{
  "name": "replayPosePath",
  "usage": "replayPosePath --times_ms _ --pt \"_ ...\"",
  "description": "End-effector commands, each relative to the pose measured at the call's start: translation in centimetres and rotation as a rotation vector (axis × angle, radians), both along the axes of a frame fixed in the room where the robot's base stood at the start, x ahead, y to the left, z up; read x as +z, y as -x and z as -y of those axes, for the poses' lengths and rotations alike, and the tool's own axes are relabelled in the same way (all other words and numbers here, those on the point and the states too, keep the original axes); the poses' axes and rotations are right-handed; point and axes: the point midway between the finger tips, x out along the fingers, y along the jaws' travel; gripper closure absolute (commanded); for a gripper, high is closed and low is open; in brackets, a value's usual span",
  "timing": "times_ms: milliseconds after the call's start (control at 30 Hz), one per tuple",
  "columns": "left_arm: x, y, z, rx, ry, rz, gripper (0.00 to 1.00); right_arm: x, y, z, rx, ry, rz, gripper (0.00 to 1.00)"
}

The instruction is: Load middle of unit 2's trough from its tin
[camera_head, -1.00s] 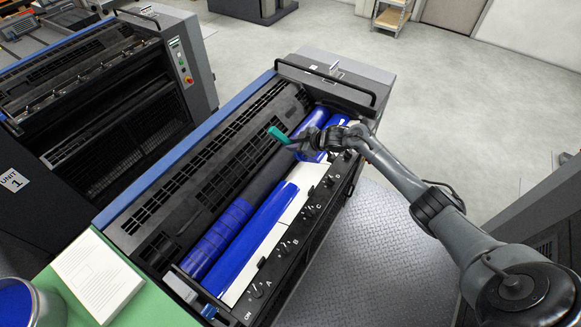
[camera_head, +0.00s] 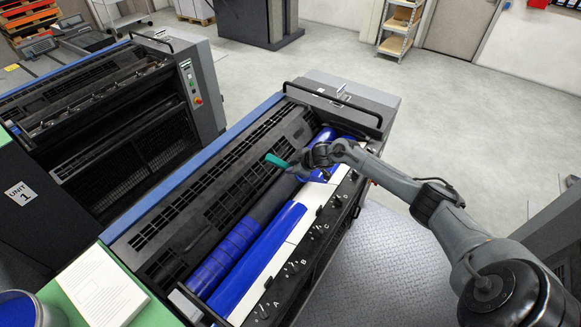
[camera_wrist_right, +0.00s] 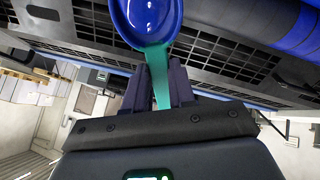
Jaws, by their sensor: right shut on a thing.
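My right gripper (camera_head: 308,160) is shut on the handle of a teal scoop (camera_head: 276,161) and holds it above the far half of unit 2's long trough. In the right wrist view the scoop's teal handle (camera_wrist_right: 157,75) sits between my fingers, and its round bowl shows blue ink (camera_wrist_right: 150,14). In the trough, a blue ink strip (camera_head: 262,248) lies along the near part; more blue shows at the far end, partly behind my gripper. White trough floor (camera_head: 311,196) shows between them. A tin (camera_head: 18,309) of blue ink stands at lower left, cut by the frame. My left gripper is not in view.
A black panel with lettered knobs (camera_head: 293,268) runs along the trough's right side. A roller (camera_head: 226,258), blue at its near end, and a black grille (camera_head: 200,205) lie to its left. A white pad (camera_head: 98,290) lies near the tin. Unit 1 (camera_head: 115,120) stands at left.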

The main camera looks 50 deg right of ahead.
Motion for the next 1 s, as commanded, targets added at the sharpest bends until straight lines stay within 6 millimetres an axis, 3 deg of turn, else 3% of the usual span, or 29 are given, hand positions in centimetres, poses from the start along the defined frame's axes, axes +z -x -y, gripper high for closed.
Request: replayPosePath --times_ms 200,600,1000 --pt "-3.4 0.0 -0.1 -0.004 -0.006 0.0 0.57 -3.3 0.0 0.0 0.0 0.0 0.001 1.0" --pt "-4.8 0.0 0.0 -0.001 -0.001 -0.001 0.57 -7.4 1.6 1.1 0.0 -0.001 0.0 1.0" --pt "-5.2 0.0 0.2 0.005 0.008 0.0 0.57 -8.4 1.9 1.4 0.0 -0.001 0.003 1.0"
